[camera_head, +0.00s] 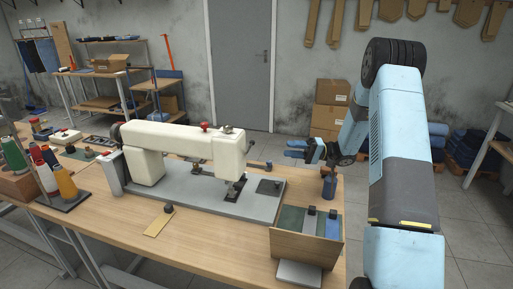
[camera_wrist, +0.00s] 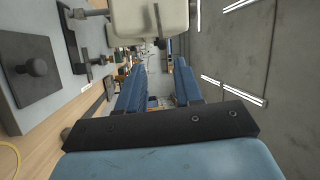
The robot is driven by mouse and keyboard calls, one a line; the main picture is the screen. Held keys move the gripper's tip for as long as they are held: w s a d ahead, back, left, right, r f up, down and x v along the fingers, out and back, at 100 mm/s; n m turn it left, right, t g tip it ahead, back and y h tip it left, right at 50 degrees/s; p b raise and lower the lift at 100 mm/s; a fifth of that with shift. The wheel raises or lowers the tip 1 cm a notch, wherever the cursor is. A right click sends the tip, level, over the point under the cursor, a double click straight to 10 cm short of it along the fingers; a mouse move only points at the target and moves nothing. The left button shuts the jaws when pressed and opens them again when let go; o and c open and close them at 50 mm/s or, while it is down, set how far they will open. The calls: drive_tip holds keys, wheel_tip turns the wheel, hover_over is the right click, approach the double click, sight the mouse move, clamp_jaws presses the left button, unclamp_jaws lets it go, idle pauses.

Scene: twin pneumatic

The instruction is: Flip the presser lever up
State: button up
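The white sewing machine (camera_head: 190,145) stands on a grey bed plate on the wooden table. A dark lever (camera_head: 258,166), which looks like the presser lever, sticks out behind its head end. In the wrist view a short dark lever (camera_wrist: 158,30) juts from the back of the white head (camera_wrist: 140,18), close above the finger line. My gripper (camera_head: 290,148) is right of and behind the machine head, its fingers pointing left towards it. In the wrist view my gripper (camera_wrist: 159,88) shows two blue fingers spread apart with nothing between them. I see no contact with the lever.
The presser foot area (camera_wrist: 90,65) and a dark plate with a knob (camera_wrist: 35,75) lie near my gripper. A wooden box (camera_head: 305,245) with cloth swatches stands at the table's right corner. Thread spools (camera_head: 48,175) are at the left. Behind the table is open floor.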

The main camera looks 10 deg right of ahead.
sight(249, 148)
drive_tip(key=a+r, duration=0.2)
drive_tip(key=a, duration=1.1)
drive_tip(key=shift+s+a, duration=0.1)
clamp_jaws()
